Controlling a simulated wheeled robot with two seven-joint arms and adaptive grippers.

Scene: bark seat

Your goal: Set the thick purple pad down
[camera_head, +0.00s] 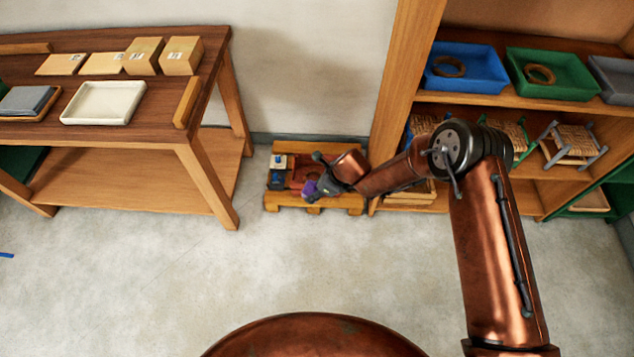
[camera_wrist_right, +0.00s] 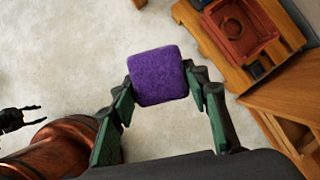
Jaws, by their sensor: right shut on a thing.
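The thick purple pad (camera_wrist_right: 158,75) is a fuzzy block with rounded edges. My right gripper (camera_wrist_right: 161,84) is shut on it, with a finger on each side. In the head view the pad (camera_head: 309,188) shows small and partly hidden beside the right gripper (camera_head: 322,183), in front of a low wooden pallet (camera_head: 285,200). In the wrist view floor shows around the pad, and the pallet (camera_wrist_right: 228,72) lies to the upper right. My left gripper (camera_wrist_right: 30,117) shows at the left edge of the wrist view, fingers apart and empty.
A reddish tray (camera_wrist_right: 262,45) with a round recess and a dark blue item (camera_head: 276,180) sit on the pallet. A wooden workbench (camera_head: 160,137) with boxes and a cream tray (camera_head: 103,103) stands left. A shelf unit (camera_head: 405,60) stands right. The front floor is clear.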

